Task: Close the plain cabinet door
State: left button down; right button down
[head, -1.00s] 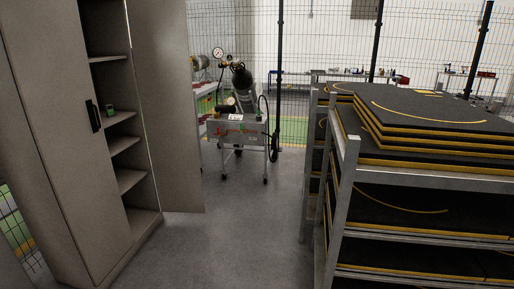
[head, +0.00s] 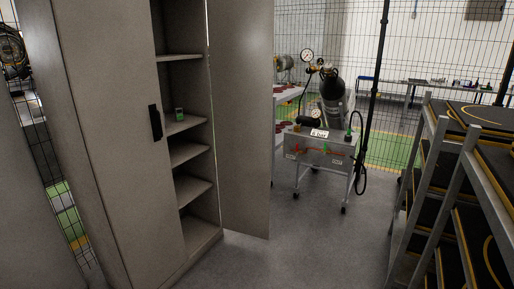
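A tall plain beige cabinet (head: 202,246) stands at the left of the head view. Its left door (head: 100,130) is shut and carries a black vertical handle (head: 156,122). Its right door (head: 243,120) stands open, swung out to the right, with a plain face and no handle in view. Neither of my grippers is in view.
A metal cart (head: 322,150) with a gauge and a dark cylinder (head: 333,95) stands beyond the open door. A rack (head: 436,150) of black mats with yellow edging stands at the right. The grey floor (head: 310,245) between cabinet and rack is clear. A wire fence (head: 420,50) runs behind.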

aim_at(240, 33)
jog(key=i+z, duration=0.1)
jog(key=i, duration=0.55)
jog(key=i+j+z, duration=0.1)
jog(key=i, duration=0.6)
jog(key=i+l+z, duration=0.15)
jog(key=i+z, duration=0.15)
jog(key=i, duration=0.25)
jog(key=i+z, duration=0.35)
jog(key=i, duration=0.2)
